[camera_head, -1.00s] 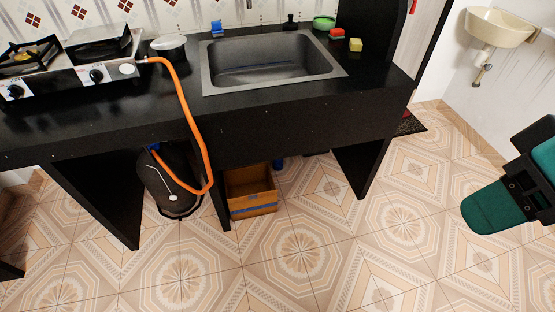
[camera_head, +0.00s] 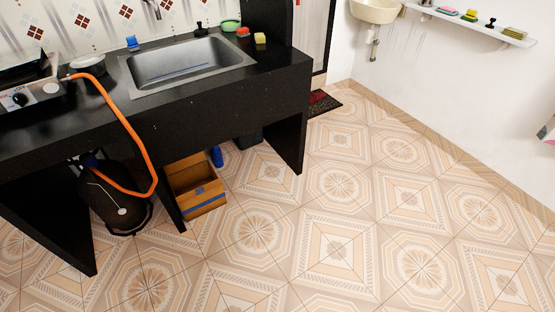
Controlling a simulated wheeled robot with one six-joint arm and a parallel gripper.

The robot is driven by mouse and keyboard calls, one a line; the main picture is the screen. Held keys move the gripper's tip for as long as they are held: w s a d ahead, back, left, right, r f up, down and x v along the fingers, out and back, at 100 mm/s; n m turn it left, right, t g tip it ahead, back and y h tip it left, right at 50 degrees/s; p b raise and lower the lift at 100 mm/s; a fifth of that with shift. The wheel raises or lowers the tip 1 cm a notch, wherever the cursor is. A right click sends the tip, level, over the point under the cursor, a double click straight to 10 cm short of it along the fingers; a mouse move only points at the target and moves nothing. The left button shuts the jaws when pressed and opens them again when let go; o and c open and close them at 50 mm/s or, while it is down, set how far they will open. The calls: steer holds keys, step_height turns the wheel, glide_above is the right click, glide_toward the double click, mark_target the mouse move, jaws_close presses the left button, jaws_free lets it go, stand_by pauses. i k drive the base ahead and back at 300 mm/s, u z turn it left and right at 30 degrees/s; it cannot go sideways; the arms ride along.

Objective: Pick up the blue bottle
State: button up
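A small blue object (camera_head: 217,156) stands on the floor under the counter, just behind the orange-brown box. Only part of it shows, and its full shape is hidden. A second small blue object (camera_head: 132,43) stands on the counter at the back left of the sink; it is too small to tell whether it is a bottle. My gripper is not in view.
The black counter (camera_head: 215,105) holds a sink (camera_head: 185,64) and a stove (camera_head: 22,98). An orange hose runs to a dark gas cylinder (camera_head: 113,195) below. The open box (camera_head: 200,200) sits beside a black support panel. Tiled floor to the right is clear.

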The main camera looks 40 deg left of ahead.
mark_target(216, 153)
steer(key=i, duration=1.3)
steer(key=u, duration=1.75)
steer(key=i, duration=0.85)
steer(key=u, duration=1)
